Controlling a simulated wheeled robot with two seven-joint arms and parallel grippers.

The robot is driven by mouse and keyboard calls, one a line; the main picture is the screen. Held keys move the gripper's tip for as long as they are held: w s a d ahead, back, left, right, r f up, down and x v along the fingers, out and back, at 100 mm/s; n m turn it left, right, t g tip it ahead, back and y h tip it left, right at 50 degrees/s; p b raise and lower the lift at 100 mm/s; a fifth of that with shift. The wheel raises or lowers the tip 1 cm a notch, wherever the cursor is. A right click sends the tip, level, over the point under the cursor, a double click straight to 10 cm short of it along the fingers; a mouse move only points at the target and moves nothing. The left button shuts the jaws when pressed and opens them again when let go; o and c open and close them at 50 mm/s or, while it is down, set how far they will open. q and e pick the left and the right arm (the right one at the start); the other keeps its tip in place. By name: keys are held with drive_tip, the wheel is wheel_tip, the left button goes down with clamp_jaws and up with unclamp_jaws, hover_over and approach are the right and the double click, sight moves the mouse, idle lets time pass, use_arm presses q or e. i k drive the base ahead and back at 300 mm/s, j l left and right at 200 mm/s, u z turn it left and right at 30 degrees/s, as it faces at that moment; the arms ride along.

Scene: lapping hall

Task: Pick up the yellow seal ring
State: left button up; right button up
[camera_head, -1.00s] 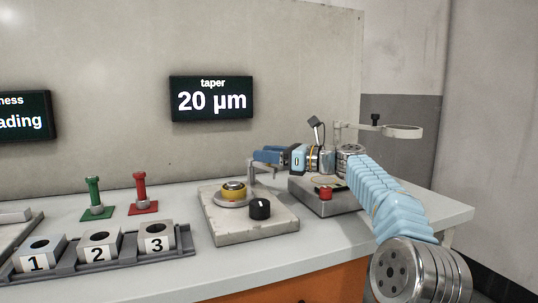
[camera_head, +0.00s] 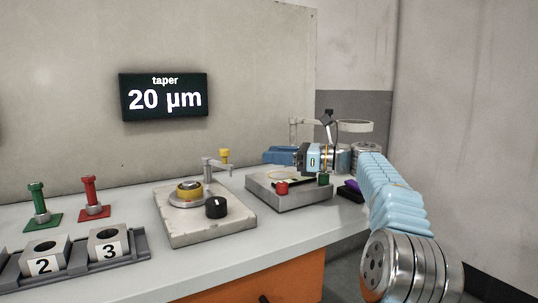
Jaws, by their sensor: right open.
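A yellow ring-shaped part (camera_head: 189,187) with a dark-and-silver top sits on the round plate of the left grey block. Another small yellow piece (camera_head: 224,156) stands behind that block. I cannot tell for sure which is the seal ring. My right gripper (camera_head: 275,156) reaches in from the right and points left above the back of the right grey fixture (camera_head: 290,199). It is open and apart from both yellow things. Its fingertips show small, seen side-on. My left gripper is out of view.
A black knob (camera_head: 216,207) is on the left block and a red button (camera_head: 281,188) on the right fixture. Numbered holders (camera_head: 108,246) and green (camera_head: 38,203) and red (camera_head: 90,197) posts stand at left. A purple-black item (camera_head: 350,190) lies at right. The front bench strip is clear.

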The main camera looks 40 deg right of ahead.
sight(197, 191)
drive_tip(key=k+l, duration=1.2)
drive_tip(key=k, duration=0.05)
